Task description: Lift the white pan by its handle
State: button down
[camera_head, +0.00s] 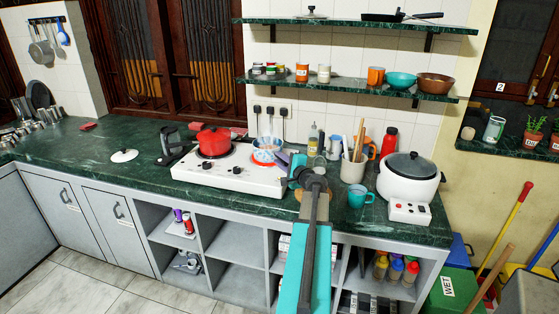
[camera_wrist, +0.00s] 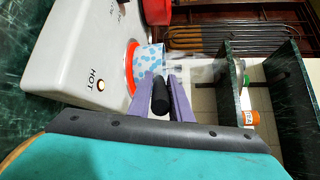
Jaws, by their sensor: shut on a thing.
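The white pan with blue spots (camera_head: 267,150) is at the right burner of the white stove (camera_head: 225,178). It also shows in the wrist view (camera_wrist: 148,59), close against the red-orange burner (camera_wrist: 131,68). I cannot tell whether its base touches the burner. Its black handle (camera_wrist: 160,96) points toward my wrist. My gripper (camera_head: 285,158) has purple fingers, one on each side of the handle, shut on it. The fingers also show in the wrist view (camera_wrist: 167,88).
A red pot (camera_head: 213,141) stands on the left burner. A white cooker (camera_head: 409,178), a utensil holder (camera_head: 354,167) and a teal mug (camera_head: 360,196) stand to the right. Green shelves (camera_head: 345,83) hang above. The counter left of the stove is mostly clear around a white lid (camera_head: 124,155).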

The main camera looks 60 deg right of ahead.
jog(key=shift+r, duration=0.3)
jog(key=shift+r+b, duration=0.4)
jog(key=shift+r, duration=0.95)
jog(key=shift+s+a+r, duration=0.1)
jog(key=shift+s, duration=0.15)
jog(key=b+v, duration=0.3)
jog(key=v, duration=1.2)
jog(key=shift+s+a, duration=0.15)
jog(key=shift+s, duration=0.1)
jog(key=shift+r, duration=0.1)
jog(key=shift+r+p, duration=0.6)
jog(key=shift+r, duration=0.8)
